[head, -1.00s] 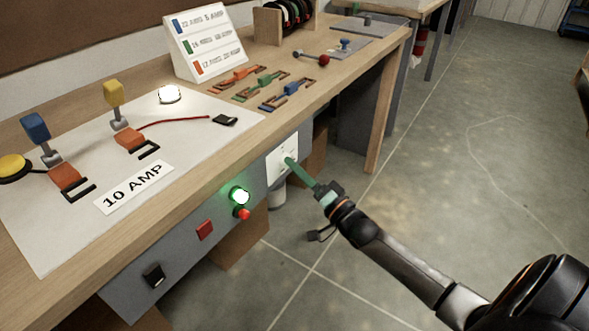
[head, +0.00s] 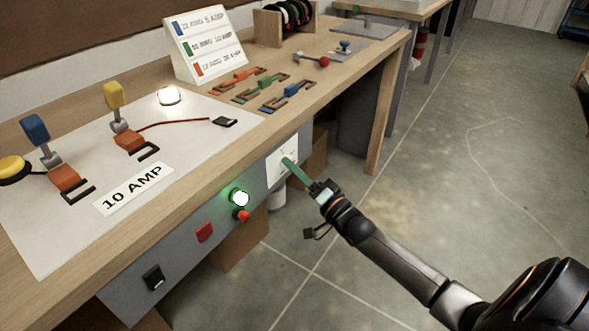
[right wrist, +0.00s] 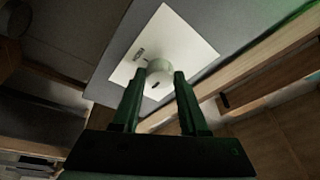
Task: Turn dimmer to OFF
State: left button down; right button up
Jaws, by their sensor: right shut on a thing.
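The dimmer is a white plate (head: 276,171) with a round white knob on the grey front panel of the workbench; it also shows in the right wrist view (right wrist: 190,42). My right gripper (head: 289,163) reaches the plate from the lower right. In the right wrist view its two fingers (right wrist: 157,80) are shut on the white knob (right wrist: 160,66), one on each side. Small dark marks show on the plate and near the knob, too small to read. The fingers hide the knob in the head view. My left gripper is not in view.
Left of the dimmer, the panel carries a lit green lamp (head: 240,197), a red button (head: 243,215), a red switch (head: 204,231) and a black switch (head: 153,277). The benchtop (head: 190,215) overhangs above. Open floor (head: 400,200) lies to the right.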

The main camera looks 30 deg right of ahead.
grip_shut()
